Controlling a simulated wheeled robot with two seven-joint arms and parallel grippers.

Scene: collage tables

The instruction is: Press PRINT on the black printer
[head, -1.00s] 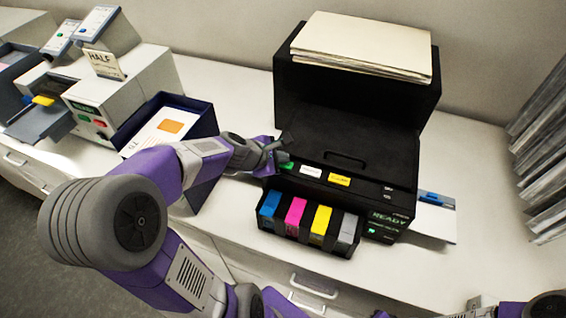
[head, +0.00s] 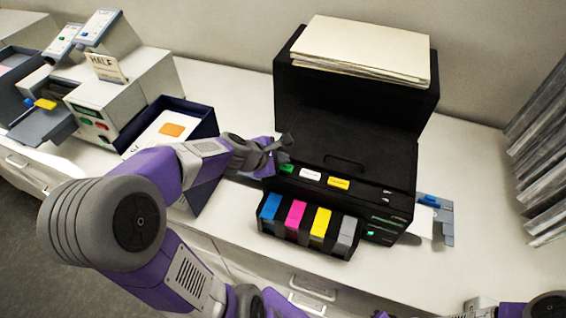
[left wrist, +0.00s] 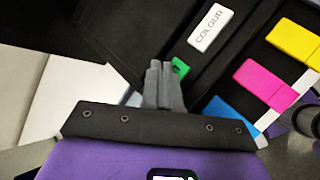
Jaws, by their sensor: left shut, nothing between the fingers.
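The black printer (head: 345,150) stands on the white counter in the head view. A green button (head: 287,168), a white one (head: 310,176) and a yellow one (head: 339,182) sit in a row on its front. My left gripper (head: 284,146) is shut and empty at the left end of this row, by the green button. In the left wrist view the closed fingers (left wrist: 160,75) partly cover the green button (left wrist: 181,68); its label is hidden and I cannot tell whether they touch. The white button (left wrist: 210,29) reads COLOUR. My right gripper is not in view.
Coloured ink tanks (head: 296,217) stick out at the printer's front. A grey-blue tray (head: 447,221) with white paper is at its right. A dark blue box (head: 203,113) and a grey machine (head: 120,85) stand left.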

